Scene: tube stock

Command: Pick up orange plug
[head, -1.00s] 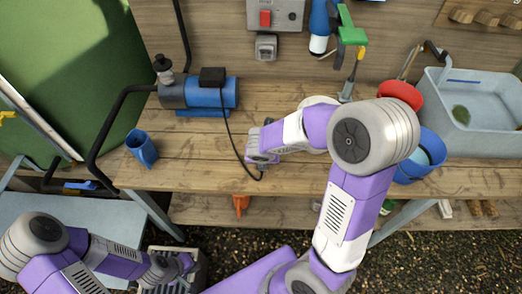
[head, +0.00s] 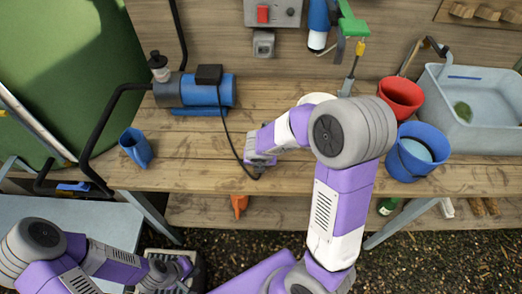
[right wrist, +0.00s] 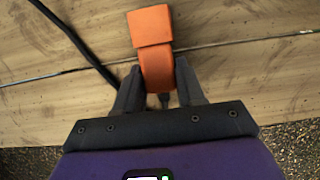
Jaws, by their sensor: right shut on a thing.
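The orange plug (right wrist: 153,42) shows in the right wrist view, a blocky head with a narrower body lying between my right gripper's fingers. My right gripper (right wrist: 157,82) is shut on that body, over the front part of the wooden bench. In the head view my right gripper (head: 256,163) is at the end of the black cable (head: 229,130), and the plug is hidden there. The cable runs up to the blue pump (head: 207,91) on the bench. My left gripper (head: 178,273) is low at the left, away from the plug; its fingers are not clear.
A blue cup (head: 136,147) stands left on the bench (head: 190,150). Red (head: 400,96) and blue (head: 416,152) buckets and a grey basin (head: 480,105) are at the right. A grey socket (head: 263,44) is on the back wall. An orange object (head: 239,205) is on the lower shelf.

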